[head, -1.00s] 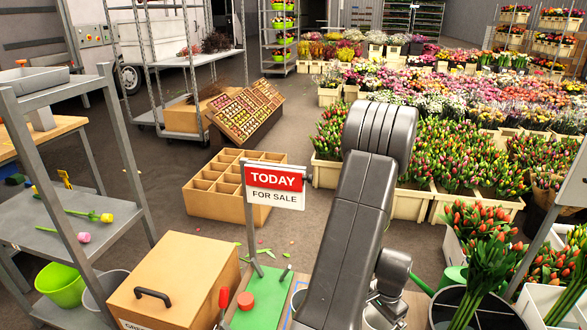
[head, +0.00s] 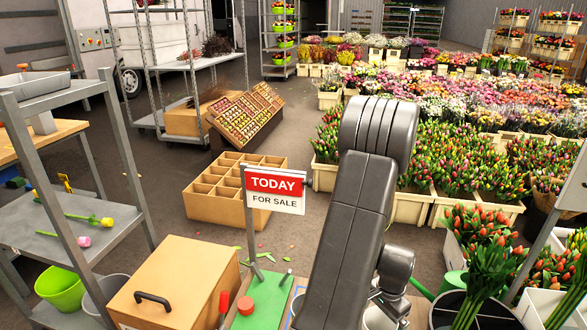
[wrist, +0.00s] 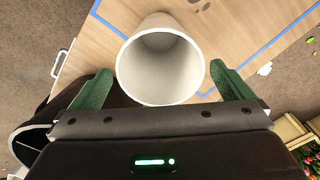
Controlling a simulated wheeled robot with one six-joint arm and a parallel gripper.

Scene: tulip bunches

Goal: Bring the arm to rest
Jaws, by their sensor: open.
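My gripper (wrist: 165,93) shows in the wrist view with its two green fingers spread wide apart. A white, empty round pot (wrist: 160,62) stands beyond and between the fingertips in that view; I cannot tell whether a finger touches it. The pot is on a wooden top marked with blue tape (wrist: 235,72). In the head view my grey arm rises from the bottom middle and bends over; the gripper's fingers are hidden there.
A TODAY FOR SALE sign (head: 274,190) stands close left of my arm, beside a green board (head: 262,303). A cardboard box (head: 175,285) with a black handle is further left. A dark bucket (head: 470,310) holding stems is at right.

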